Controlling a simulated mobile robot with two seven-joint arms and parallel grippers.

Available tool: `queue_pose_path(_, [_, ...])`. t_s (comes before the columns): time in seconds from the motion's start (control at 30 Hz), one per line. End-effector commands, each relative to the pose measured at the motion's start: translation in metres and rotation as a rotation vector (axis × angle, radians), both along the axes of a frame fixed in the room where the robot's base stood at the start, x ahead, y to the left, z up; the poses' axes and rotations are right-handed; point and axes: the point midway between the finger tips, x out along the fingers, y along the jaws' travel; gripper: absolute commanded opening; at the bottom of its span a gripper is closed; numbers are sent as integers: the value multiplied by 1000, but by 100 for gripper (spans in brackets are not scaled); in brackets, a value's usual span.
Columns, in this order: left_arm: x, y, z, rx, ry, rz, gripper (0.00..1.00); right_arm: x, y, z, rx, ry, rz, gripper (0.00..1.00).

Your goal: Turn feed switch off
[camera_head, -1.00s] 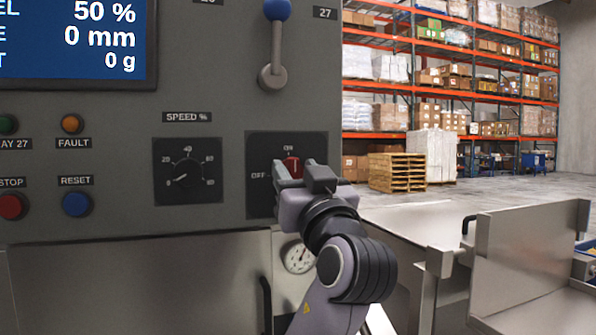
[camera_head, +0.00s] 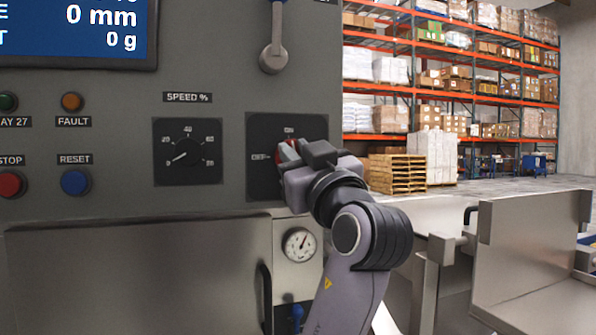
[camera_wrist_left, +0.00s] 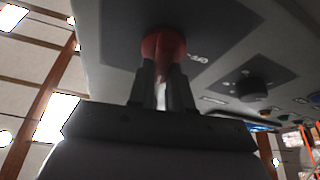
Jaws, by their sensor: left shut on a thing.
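The feed switch is a red rotary knob (camera_head: 283,152) on a dark square plate (camera_head: 262,130) on the grey panel, with ON marked above it and OFF to its left. My left gripper (camera_head: 291,156) is shut on the knob, its fingers covering most of it in the head view. In the left wrist view the red knob (camera_wrist_left: 163,45) shows between the two dark fingertips (camera_wrist_left: 162,85), with the OFF label beside it. The knob's exact angle is mostly hidden. My right gripper is not in view.
A speed dial (camera_head: 187,153) is left of the switch, with a lever (camera_head: 273,50) above. Red stop (camera_head: 11,184) and blue reset (camera_head: 75,182) buttons sit farther left. A gauge (camera_head: 299,244) is below, and a metal chute (camera_head: 530,250) stands at right.

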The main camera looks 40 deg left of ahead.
Motion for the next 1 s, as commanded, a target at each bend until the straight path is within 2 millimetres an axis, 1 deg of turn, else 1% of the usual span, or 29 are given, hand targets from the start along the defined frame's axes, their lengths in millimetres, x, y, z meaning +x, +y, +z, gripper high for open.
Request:
queue_pose_path(0.03, [0,-1,-8,-25,-38,-4,0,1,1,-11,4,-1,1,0])
queue_pose_path(0.2, [-1,0,-7,-98,-181,-3,0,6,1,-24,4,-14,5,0])
queue_pose_path(0.4, [-1,0,-5,-183,-349,-1,0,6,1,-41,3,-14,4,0])
queue_pose_path(0.5, [-2,0,-4,-227,-432,0,0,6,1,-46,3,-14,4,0])
queue_pose_path(0.73, [-3,1,-3,-328,-626,2,0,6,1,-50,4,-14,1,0])
queue_pose_path(1.0, [-4,1,-3,-444,-851,3,0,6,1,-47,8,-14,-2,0])
